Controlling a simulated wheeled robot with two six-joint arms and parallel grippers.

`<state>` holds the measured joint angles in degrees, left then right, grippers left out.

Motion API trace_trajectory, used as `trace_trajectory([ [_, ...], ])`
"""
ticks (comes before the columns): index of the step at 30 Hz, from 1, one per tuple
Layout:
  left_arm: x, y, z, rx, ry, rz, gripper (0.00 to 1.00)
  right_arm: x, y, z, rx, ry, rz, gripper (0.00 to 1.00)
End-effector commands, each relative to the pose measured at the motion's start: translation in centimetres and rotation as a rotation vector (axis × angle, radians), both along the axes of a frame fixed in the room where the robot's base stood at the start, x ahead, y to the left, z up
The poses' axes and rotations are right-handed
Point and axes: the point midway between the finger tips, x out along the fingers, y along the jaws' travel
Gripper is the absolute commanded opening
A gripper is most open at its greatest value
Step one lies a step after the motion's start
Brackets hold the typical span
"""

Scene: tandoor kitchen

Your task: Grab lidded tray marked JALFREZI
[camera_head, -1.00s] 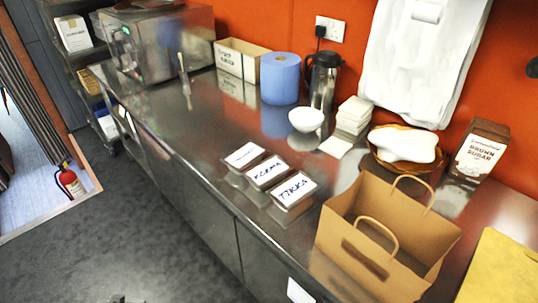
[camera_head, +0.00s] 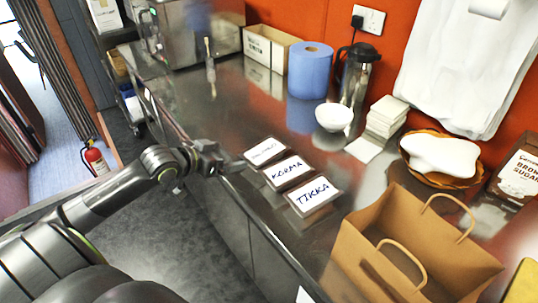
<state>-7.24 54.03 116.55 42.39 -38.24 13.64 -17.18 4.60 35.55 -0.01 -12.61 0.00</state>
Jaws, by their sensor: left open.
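Three lidded trays with white labels stand in a row on the steel counter. The near one reads TIKKA (camera_head: 313,194) and the middle one reads KORMA (camera_head: 288,172). The far one (camera_head: 266,151) has smaller writing that I cannot read clearly; it is the only tray here not reading KORMA or TIKKA. My left gripper (camera_head: 236,168) is open, at the counter's front edge just left of the far tray. It looks apart from that tray, with nothing visible between its fingers. My right gripper is not in view.
A brown paper bag (camera_head: 362,258) stands open right of the trays. Behind are a white bowl (camera_head: 334,116), a steel jug (camera_head: 356,75), a blue paper roll (camera_head: 310,68) and stacked white napkins (camera_head: 386,117). The counter left of the trays is clear.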

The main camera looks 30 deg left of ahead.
Motion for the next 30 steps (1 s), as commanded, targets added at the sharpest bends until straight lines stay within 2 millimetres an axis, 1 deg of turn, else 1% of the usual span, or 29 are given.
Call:
trace_trajectory([
  [1,0.8,-0.3,-0.3,-0.008,-0.003,0.001,0.96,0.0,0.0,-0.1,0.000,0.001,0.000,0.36],
  [8,3.7,-0.8,-1.9,-0.006,-0.003,0.002,0.96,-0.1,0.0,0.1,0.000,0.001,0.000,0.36],
  [15,7.1,-1.6,-3.8,-0.007,-0.002,0.000,0.96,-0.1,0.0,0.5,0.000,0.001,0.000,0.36],
  [18,8.2,-1.7,-4.4,-0.003,-0.001,0.001,0.96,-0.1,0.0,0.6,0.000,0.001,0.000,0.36],
  [26,9.3,-1.9,-5.2,-0.002,-0.001,0.000,0.96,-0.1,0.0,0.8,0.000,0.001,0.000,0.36],
  [30,10.3,-2.3,-5.8,-0.005,0.000,0.000,0.96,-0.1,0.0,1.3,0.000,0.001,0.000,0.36],
])
